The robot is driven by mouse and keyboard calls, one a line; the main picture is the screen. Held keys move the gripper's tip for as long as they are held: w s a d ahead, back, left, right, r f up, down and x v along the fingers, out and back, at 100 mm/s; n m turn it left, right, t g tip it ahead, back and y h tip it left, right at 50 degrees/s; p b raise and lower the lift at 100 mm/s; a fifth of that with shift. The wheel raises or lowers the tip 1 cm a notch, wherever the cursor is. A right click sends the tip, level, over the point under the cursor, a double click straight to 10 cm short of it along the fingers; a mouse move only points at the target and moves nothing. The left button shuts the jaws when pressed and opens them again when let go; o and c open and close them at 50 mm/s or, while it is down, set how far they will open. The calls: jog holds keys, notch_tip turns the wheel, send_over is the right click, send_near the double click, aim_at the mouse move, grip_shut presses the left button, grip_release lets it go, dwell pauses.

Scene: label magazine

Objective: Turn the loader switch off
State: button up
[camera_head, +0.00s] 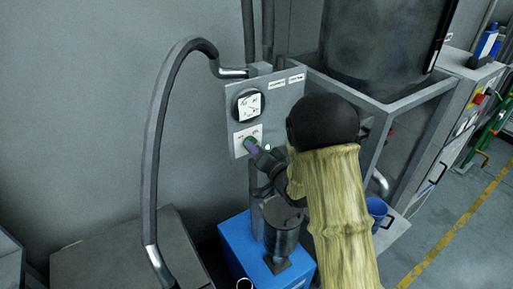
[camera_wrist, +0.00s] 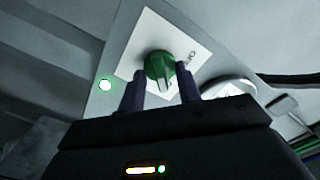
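The loader switch is a round green knob (camera_wrist: 160,66) on a white label plate (camera_wrist: 150,28) on a grey panel. A pale mark shows on the knob's lower side in the wrist view, and small lettering beside it is too blurred to read. My gripper (camera_wrist: 161,80) is open, with one dark finger on each side of the knob; I cannot tell whether they touch it. In the head view my gripper (camera_head: 254,150) reaches the panel's lower part and partly hides the switch (camera_head: 250,141). A small lamp (camera_wrist: 105,85) beside the plate is lit.
A round dial (camera_head: 249,105) sits above the switch on the panel (camera_head: 285,95). A grey hose (camera_head: 155,150) arches at left. A metal frame (camera_head: 418,98) holds a large drum (camera_head: 380,40) at right. A blue box (camera_head: 242,250) stands below.

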jog(key=shift+d, duration=0.15)
jog(key=shift+s, duration=0.15)
grip_shut()
jog(key=shift+f+n+b, duration=0.2)
jog(key=shift+n+b, duration=0.3)
jog(key=shift+b, duration=0.3)
jog(key=shift+n+b, duration=8.5)
jog(key=shift+b, duration=1.95)
